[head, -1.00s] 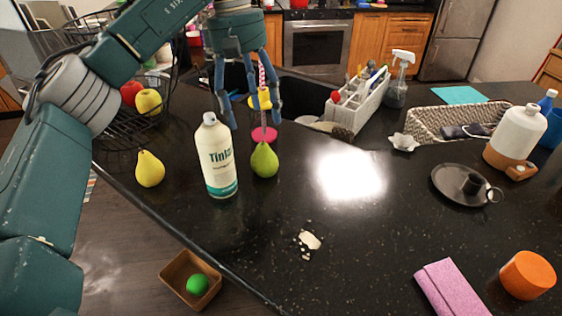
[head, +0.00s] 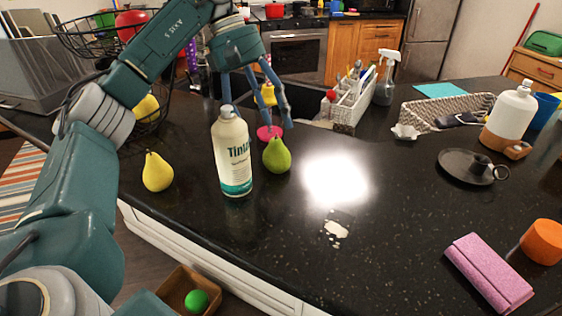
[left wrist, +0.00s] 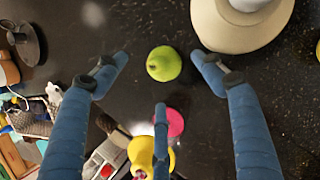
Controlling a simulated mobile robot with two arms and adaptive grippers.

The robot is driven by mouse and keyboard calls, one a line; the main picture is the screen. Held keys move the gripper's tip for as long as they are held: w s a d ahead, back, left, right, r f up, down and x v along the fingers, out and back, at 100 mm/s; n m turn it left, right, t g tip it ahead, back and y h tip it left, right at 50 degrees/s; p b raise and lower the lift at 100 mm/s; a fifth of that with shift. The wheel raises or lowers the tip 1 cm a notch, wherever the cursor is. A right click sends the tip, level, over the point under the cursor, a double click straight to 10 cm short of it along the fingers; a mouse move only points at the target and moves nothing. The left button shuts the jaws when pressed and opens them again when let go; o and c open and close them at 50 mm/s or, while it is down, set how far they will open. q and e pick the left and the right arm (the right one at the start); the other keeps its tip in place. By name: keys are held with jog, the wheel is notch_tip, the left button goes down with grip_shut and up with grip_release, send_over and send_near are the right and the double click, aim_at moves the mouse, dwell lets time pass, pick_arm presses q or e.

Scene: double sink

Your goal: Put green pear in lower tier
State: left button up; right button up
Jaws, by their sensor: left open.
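The green pear (head: 277,156) stands upright on the black counter, just right of a white spray can (head: 232,165). My left gripper (head: 257,115) is open and empty above and slightly behind the pear. In the left wrist view the green pear (left wrist: 164,63) lies between the spread fingers of my left gripper (left wrist: 160,72), apart from them. A tiered black wire basket stands at the left. Its lower tier (head: 150,125) is partly hidden behind my left arm and holds a yellow fruit (head: 147,106). Its upper tier (head: 85,47) holds a red fruit (head: 130,22). My right gripper is not in view.
A yellow pear (head: 157,172) stands left of the can. A white caddy (head: 352,105) stands farther back. The counter in front of the pear is mostly clear.

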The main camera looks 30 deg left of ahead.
aim_at(275, 152)
pick_arm(q)
jog(key=shift+x, duration=0.85)
jog(key=shift+w+d+f, duration=0.1)
jog(key=shift+d+f, duration=0.05)
jog(key=shift+f, duration=0.4)
jog(key=shift+f+p, duration=0.3)
jog(key=shift+p, duration=0.1)
jog(key=p+x, duration=0.1)
jog(key=x, duration=0.2)
jog(key=shift+f, duration=0.4)
jog(key=shift+w+d+f, duration=0.1)
jog(key=shift+f, duration=0.3)
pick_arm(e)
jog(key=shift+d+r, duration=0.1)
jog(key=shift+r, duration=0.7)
pick_arm(q)
jog(key=c, duration=1.3)
jog(key=shift+c, duration=0.9)
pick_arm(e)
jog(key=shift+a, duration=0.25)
